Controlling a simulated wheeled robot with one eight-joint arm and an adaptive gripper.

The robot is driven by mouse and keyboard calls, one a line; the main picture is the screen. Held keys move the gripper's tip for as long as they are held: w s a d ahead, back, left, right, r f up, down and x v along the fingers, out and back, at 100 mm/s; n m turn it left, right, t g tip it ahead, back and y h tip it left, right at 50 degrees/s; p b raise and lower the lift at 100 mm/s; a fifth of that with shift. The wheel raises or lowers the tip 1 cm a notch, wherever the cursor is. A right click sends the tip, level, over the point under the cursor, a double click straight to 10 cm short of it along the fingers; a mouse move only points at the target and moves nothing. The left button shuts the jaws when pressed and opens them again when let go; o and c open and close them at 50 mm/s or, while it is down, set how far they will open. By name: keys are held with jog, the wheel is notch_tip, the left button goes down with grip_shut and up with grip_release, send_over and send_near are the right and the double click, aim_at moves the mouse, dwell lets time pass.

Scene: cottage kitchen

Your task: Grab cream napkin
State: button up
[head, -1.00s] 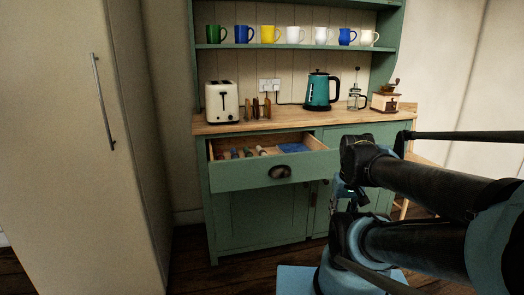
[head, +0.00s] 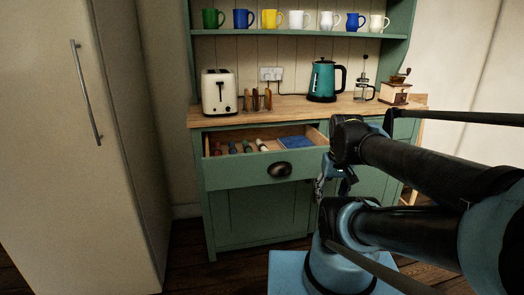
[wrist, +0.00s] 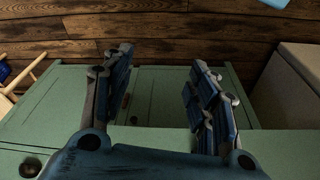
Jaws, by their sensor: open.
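An open drawer (head: 225,176) in the green dresser holds a row of small, slim items at its left and middle. One pale item (head: 262,146) in that row may be the cream napkin; it is too small to be sure. A folded blue cloth (head: 296,142) lies at the drawer's right. My gripper (wrist: 162,90) is open and empty in the wrist view, with green dresser panels beyond its fingers. In the head view it hangs near the right end of the drawer front, partly hidden by my arm. The wrist view does not show the napkin.
The worktop (head: 290,110) above carries a toaster (head: 219,92), a toast rack (head: 258,99), a teal kettle (head: 322,81), a French press (head: 362,82) and a coffee grinder (head: 397,90). A tall cream cabinet (head: 70,190) stands at the left. Several mugs line the shelf.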

jog(key=w+a+r+n, duration=0.1)
jog(key=w+a+r, duration=0.2)
jog(key=w+r, duration=0.55)
notch_tip(320, 180, up, 5)
jog(key=n+t+y, duration=0.1)
jog(key=n+t, duration=0.1)
send_over(264, 146)
jog(key=s+d, duration=0.2)
jog(key=s, duration=0.4)
jog(key=x, duration=1.6)
jog(key=shift+a+f, duration=0.15)
jog(key=shift+a, duration=0.2)
jog(key=c, duration=1.1)
